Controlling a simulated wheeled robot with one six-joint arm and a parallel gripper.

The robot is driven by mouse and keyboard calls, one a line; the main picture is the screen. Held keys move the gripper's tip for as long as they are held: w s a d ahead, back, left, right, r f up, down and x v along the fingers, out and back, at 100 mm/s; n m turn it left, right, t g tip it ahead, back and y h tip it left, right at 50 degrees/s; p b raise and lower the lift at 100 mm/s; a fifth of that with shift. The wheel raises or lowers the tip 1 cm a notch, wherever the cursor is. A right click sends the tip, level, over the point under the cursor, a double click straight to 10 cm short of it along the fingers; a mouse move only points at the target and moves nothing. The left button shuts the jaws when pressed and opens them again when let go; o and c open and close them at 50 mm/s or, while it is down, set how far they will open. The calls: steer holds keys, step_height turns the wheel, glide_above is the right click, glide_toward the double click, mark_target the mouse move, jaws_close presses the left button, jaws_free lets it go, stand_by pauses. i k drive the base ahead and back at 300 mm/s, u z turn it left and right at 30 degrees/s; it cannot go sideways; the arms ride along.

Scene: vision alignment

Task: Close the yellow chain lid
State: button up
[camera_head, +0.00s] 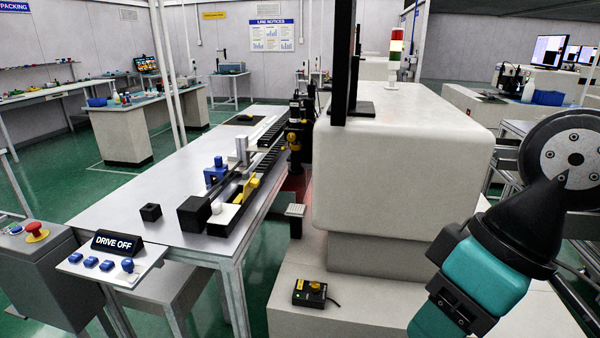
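A small yellow part (250,189), which looks like the yellow chain lid, sits on the long dark rail assembly (270,148) along the right side of the grey table. It appears raised at an angle, but it is too small to tell how far open it is. I see nothing held.
The cream housing (400,165) fills the middle right. A "DRIVE OFF" sign (117,245) and a red button (37,230) stand at left. The grey table's left half (150,185) is mostly clear.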

mark_target(252, 182)
steer(key=i, duration=0.85)
steer(key=u, duration=0.2)
